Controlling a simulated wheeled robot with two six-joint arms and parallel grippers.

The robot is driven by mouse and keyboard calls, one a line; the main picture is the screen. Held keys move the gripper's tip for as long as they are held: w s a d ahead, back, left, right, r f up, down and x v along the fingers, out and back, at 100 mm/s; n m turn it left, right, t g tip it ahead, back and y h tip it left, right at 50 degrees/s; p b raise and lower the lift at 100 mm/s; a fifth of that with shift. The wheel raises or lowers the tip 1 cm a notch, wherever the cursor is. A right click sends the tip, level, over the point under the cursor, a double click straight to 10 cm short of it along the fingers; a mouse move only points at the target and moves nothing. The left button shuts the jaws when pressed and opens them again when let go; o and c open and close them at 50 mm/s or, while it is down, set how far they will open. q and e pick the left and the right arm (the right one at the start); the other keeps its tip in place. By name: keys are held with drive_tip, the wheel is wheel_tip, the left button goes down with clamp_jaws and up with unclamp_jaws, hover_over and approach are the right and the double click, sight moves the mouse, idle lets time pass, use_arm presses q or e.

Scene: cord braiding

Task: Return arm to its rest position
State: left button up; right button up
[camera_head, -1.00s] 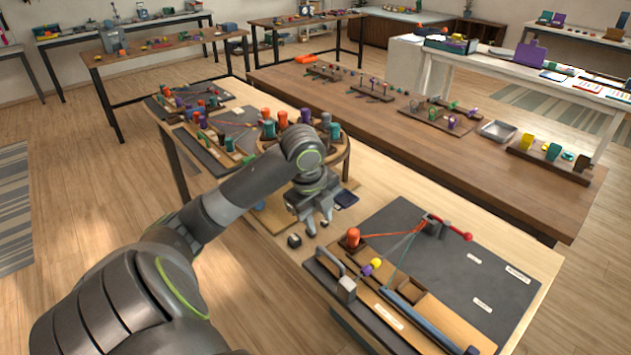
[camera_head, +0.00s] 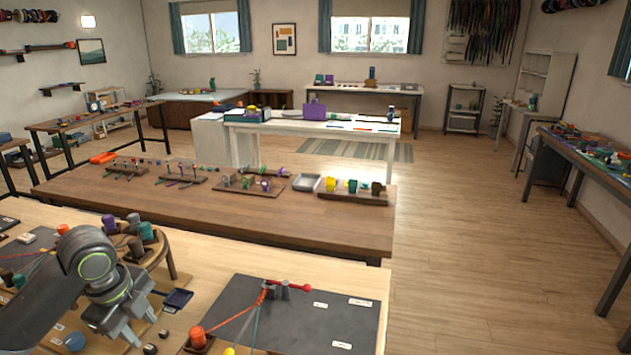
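My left arm comes in from the lower left, and its gripper (camera_head: 130,335) hangs fingers down over the light wooden table (camera_head: 215,268), left of the dark braiding mat (camera_head: 335,325). The fingers look apart with nothing between them. On the mat, red and green cords run from a small dark post with a red piece (camera_head: 268,291) toward the near edge. An orange spool (camera_head: 198,336) stands at the mat's left, and a yellow ball (camera_head: 229,351) shows at the bottom edge. My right gripper is not in view.
A round wooden stand with spools (camera_head: 147,231) sits behind my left gripper. A dark blue tray (camera_head: 178,298) lies just right of it. A long brown table (camera_head: 330,222) with small racks stands beyond. The wooden floor (camera_head: 480,260) at right is clear.

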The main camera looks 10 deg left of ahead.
use_arm(q)
drive_tip(key=s+d+f+n, duration=0.3)
drive_tip(key=s+f+n, duration=0.1)
drive_tip(key=f, duration=0.3)
drive_tip(key=s+d+f+n, duration=0.4)
drive_tip(key=f, duration=0.4)
drive_tip(key=s+d+f+n+t+y, duration=0.1)
drive_tip(key=s+f+n, duration=0.1)
drive_tip(key=s+n, duration=0.45)
drive_tip(key=s+d+f+n+y, duration=0.1)
drive_tip(key=s+f+n, duration=0.2)
drive_tip(key=s+n, duration=0.3)
wheel_tip(320, 180, down, 24)
drive_tip(key=a+m, duration=0.1)
drive_tip(key=s+d+f+g, duration=0.1)
drive_tip(key=s+f+g, duration=0.1)
drive_tip(key=s+f, duration=1.3)
drive_tip(key=shift+s+f+h, duration=0.35)
drive_tip(key=shift+f+h, duration=0.05)
drive_tip(key=shift+f, duration=0.1)
